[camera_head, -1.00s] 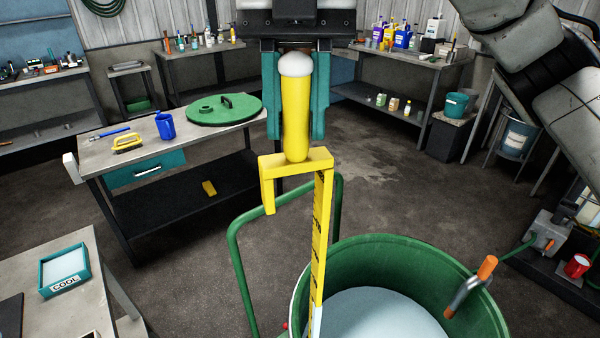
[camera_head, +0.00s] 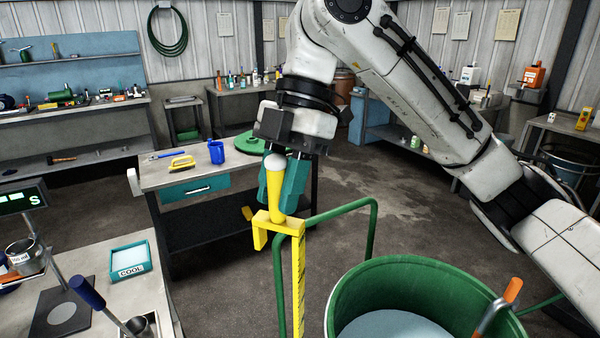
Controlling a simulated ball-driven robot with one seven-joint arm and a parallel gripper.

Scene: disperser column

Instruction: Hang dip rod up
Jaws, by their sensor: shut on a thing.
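The dip rod (camera_head: 276,208) has a yellow handle with a white rounded top, a hooked yellow bracket and a marked yellow strip running down. My gripper (camera_head: 282,190) has teal fingers shut on the handle, holding the rod upright. The rod hangs just left of the green vat (camera_head: 350,287), in front of the green tube rail (camera_head: 330,212). The rod's lower end is cut off by the frame's bottom edge. The vat holds a pale liquid, and an orange-handled tool (camera_head: 513,290) is at its right rim.
A workbench (camera_head: 160,180) with a blue jug (camera_head: 216,152), a yellow brush (camera_head: 182,162) and a green lid stands behind the gripper. A front-left table holds a COOL tray (camera_head: 130,262) and a scale display (camera_head: 20,198). Open floor lies behind the vat.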

